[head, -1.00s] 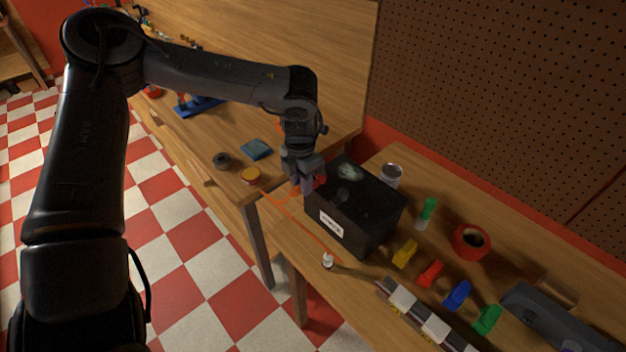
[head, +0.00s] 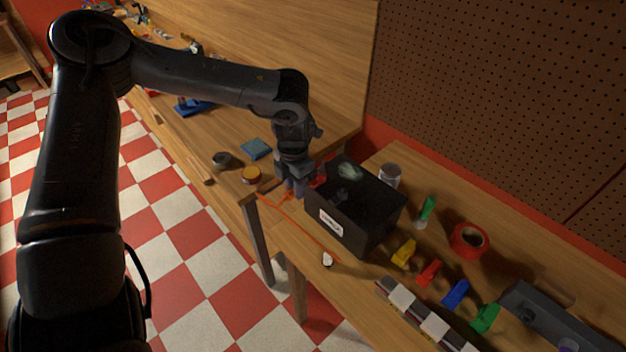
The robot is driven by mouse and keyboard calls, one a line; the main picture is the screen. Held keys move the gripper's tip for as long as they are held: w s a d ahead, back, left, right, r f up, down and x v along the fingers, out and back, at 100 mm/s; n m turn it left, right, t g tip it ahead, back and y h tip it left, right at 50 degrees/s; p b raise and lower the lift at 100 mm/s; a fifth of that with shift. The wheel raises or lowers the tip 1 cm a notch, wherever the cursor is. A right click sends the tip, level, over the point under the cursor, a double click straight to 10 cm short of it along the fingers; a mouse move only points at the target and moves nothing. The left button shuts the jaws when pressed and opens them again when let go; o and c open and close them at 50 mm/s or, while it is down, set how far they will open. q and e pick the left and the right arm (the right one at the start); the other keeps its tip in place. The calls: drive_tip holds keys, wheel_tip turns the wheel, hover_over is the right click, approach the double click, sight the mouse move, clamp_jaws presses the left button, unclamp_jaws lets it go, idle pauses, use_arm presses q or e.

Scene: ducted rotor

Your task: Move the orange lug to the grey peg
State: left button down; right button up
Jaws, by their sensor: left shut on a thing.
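My left gripper (head: 297,190) points down beside the left end of the black box, over the table's front edge. It is shut, and orange shows right at its fingertips; the orange lug is mostly hidden there. A thin orange cord (head: 316,237) runs from near the gripper along the front of the box. It ends near a small pale peg-like piece (head: 327,260) on the table in front of the box. I cannot tell whether this is the grey peg. My right gripper does not show.
The black box (head: 345,215) with a white label stands close to the gripper. Yellow (head: 403,253), red (head: 429,272), blue (head: 456,292) and green (head: 485,318) pieces lie to its right. A red tape roll (head: 469,240) and a can (head: 389,176) stand behind.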

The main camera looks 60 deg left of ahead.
sight(292, 190)
use_arm(q)
drive_tip(key=shift+r, duration=0.2)
drive_tip(key=shift+s+d+r+p, duration=0.1)
drive_tip(key=shift+s+r+p, duration=0.15)
drive_tip(key=shift+r+p, duration=0.4)
drive_tip(key=shift+s+r+p, duration=0.25)
drive_tip(key=shift+r+p, duration=0.25)
drive_tip(key=shift+r, duration=0.2)
drive_tip(key=shift+r, duration=0.25)
drive_tip(key=shift+w+d+f+b, duration=0.1)
drive_tip(key=shift+w+d+b, duration=0.15)
drive_tip(key=shift+d, duration=0.25)
drive_tip(key=w+d+f+b, duration=0.3)
drive_tip(key=w+d+b, duration=0.1)
drive_tip(key=d+b, duration=0.2)
drive_tip(key=shift+d+f, duration=0.15)
drive_tip(key=shift+d, duration=0.05)
